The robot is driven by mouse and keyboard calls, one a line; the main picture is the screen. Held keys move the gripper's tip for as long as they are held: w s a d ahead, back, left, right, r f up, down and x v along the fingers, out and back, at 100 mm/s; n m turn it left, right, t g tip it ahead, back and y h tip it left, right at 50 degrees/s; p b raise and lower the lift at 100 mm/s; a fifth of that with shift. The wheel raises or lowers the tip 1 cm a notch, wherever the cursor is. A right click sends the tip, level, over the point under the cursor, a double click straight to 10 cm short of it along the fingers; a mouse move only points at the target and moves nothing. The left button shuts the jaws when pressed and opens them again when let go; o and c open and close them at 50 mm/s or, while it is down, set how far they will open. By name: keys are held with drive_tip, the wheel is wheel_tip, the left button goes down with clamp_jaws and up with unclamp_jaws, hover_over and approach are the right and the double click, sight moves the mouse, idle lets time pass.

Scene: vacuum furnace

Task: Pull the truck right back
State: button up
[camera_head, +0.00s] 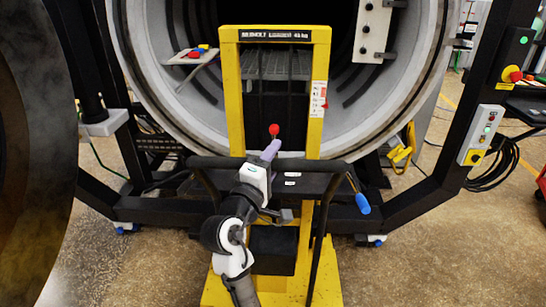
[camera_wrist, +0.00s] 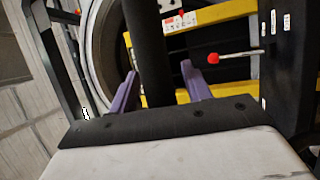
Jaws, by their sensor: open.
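The truck is a yellow loader with an upright frame (camera_head: 235,90) in front of the round furnace opening. Its black handlebar (camera_head: 318,165) runs across the front. My gripper (camera_head: 272,148) is at the middle of this bar, below a red-knobbed lever (camera_head: 274,130). In the wrist view my gripper (camera_wrist: 159,70) has its two purple fingers apart. The dark bar (camera_wrist: 149,40) passes between them, with a gap visible on the right side; I cannot tell whether the left finger touches it. The lever's red knob (camera_wrist: 213,58) is right of the fingers.
The furnace's round rim (camera_head: 135,60) and black stand (camera_head: 425,195) are behind and beside the truck. A large dark round door (camera_head: 40,150) fills the left edge. Floor (camera_head: 430,260) is clear at front right.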

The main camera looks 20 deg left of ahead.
drive_tip(key=shift+c, duration=0.2)
clamp_jaws()
drive_tip(key=shift+s+f, duration=0.1)
